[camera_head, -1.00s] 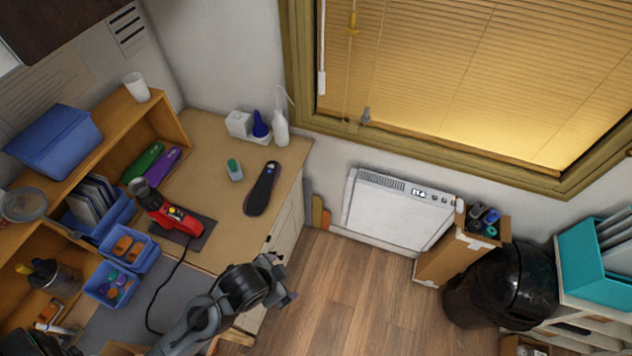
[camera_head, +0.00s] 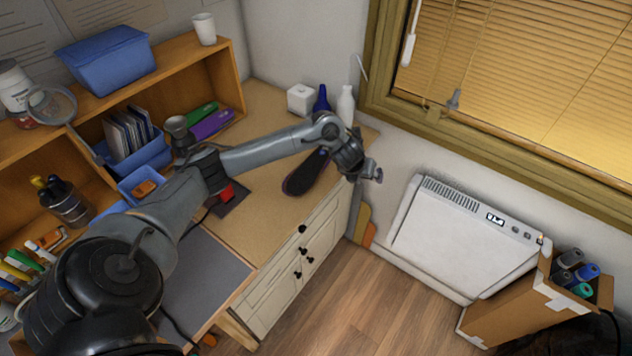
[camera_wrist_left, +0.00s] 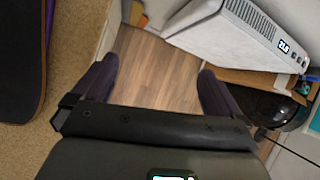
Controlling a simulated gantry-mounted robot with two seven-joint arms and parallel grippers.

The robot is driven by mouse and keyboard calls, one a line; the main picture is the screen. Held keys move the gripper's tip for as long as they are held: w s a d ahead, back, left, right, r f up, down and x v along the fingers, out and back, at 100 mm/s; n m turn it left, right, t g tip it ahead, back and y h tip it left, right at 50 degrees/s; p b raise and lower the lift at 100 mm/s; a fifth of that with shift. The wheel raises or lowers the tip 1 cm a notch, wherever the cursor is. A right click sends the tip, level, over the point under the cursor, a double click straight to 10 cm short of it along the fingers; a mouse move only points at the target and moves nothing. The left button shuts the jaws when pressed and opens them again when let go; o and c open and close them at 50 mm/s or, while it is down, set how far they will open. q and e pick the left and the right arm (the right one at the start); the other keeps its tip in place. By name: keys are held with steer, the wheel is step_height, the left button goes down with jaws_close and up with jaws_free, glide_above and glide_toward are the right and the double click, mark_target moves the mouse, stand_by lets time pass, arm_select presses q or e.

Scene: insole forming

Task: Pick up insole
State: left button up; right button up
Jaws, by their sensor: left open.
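A dark insole (camera_head: 305,172) with a rounded heel lies on the wooden desk near its right edge. My left forearm and gripper hide part of it in the head view. The insole also shows in the left wrist view (camera_wrist_left: 22,60), at the left edge, lying on the desk. My left gripper (camera_head: 372,176) is just right of the insole, out past the desk edge. In the left wrist view its two fingers (camera_wrist_left: 158,85) are apart with only floor seen between them. My right gripper is not in view.
A white box (camera_head: 301,99), a blue bottle (camera_head: 322,100) and a white bottle (camera_head: 345,105) stand at the desk's back corner. Green and purple insoles (camera_head: 211,124) lie by the shelf. A white heater (camera_head: 450,238) stands against the wall, right of the desk.

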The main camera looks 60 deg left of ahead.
arm_select(q)
steer(key=s+a+r+m+g+b, duration=0.1)
steer(key=s+a+b, duration=0.15)
steer(key=a, duration=0.85)
steer(key=g+b, duration=0.1)
steer(key=b, duration=0.2)
glide_toward(322, 155)
steer(key=shift+w+f+m+b, duration=0.15)
steer(key=shift+w+f+b, duration=0.15)
steer(key=shift+f, duration=0.2)
steer(key=shift+w+f+m+b, duration=0.15)
steer(key=shift+w+f+b, duration=0.1)
steer(key=shift+f, duration=0.25)
steer(key=shift+s+b+x, duration=0.15)
steer(key=shift+b+x, duration=0.15)
steer(key=shift+x, duration=1.05)
steer(key=shift+s+b+x, duration=0.1)
steer(key=shift+b+x, duration=0.2)
steer(key=shift+x, duration=1)
steer(key=shift+w+a+f, duration=0.2)
steer(key=shift+a+f, duration=0.05)
steer(key=shift+f, duration=0.25)
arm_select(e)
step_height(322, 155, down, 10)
arm_select(q)
steer(key=shift+c, duration=0.3)
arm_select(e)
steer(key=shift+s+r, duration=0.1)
